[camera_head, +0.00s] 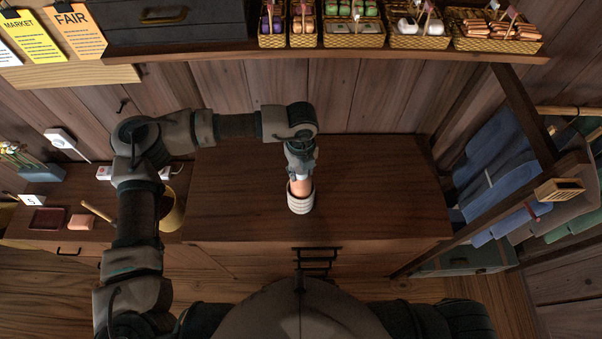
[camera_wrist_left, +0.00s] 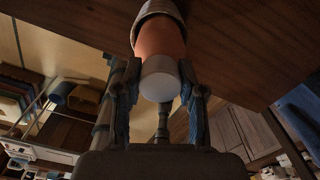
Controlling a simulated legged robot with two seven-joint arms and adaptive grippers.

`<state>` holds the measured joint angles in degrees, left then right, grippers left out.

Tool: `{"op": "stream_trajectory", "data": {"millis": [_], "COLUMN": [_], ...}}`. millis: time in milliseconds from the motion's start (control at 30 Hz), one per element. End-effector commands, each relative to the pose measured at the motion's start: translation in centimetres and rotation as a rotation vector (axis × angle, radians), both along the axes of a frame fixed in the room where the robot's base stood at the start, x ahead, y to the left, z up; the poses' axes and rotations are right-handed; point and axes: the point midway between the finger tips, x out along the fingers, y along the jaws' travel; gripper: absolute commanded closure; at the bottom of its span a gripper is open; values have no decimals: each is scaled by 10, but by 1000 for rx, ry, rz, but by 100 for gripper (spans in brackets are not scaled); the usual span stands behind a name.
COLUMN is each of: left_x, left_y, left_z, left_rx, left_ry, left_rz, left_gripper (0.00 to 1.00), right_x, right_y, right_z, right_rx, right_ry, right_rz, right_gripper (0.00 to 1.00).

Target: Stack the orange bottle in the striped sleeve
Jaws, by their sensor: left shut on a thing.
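The orange bottle (camera_head: 300,187) is at the middle of the wooden counter, below my left gripper (camera_head: 300,172) in the head view. The left gripper is shut on it. In the left wrist view the bottle (camera_wrist_left: 160,40) shows its orange body and a white end between the fingers (camera_wrist_left: 158,84). The pale striped sleeve (camera_head: 300,204) surrounds the bottle's far end; its rim (camera_wrist_left: 159,8) also shows at the top of the left wrist view. How deep the bottle sits inside is hidden. My right gripper is not in view.
The counter (camera_head: 385,190) is clear on both sides of the sleeve. A shelf with several small baskets (camera_head: 352,36) runs along the back. A yellow bucket (camera_head: 172,212) stands at the left, and rolled blue cloth (camera_head: 500,170) lies on a rack at the right.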

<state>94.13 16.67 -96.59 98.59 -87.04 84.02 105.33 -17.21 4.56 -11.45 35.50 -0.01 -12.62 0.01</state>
Motion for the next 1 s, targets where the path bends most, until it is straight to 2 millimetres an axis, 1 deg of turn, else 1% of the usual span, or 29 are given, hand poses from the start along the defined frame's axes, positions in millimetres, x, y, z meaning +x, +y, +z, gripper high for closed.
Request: {"op": "stream_trajectory", "data": {"millis": [100, 200, 467, 733, 767, 800, 833, 1000], "left_x": [0, 0, 0, 0, 0, 0, 0, 0], "left_y": [0, 0, 0, 0, 0, 0, 0, 0], "left_z": [-18, -29, -31, -37, -37, -36, -36, -36], "left_rx": [1, -1, -1, -1, 0, 0, 0, 0], "left_ry": [3, 0, -1, 0, 0, 0, 0, 0], "left_rz": [1, 0, 0, 0, 0, 0, 0, 0], "left_gripper": [100, 100, 100, 100, 54, 44, 36, 36], "right_x": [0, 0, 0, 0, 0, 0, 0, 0], "right_y": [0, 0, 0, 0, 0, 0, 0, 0], "right_z": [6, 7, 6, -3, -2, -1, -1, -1], "right_rx": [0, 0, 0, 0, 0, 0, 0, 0], "right_ry": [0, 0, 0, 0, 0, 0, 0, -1], "right_rz": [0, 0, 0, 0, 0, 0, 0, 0], "right_gripper": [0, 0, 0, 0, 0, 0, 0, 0]}}
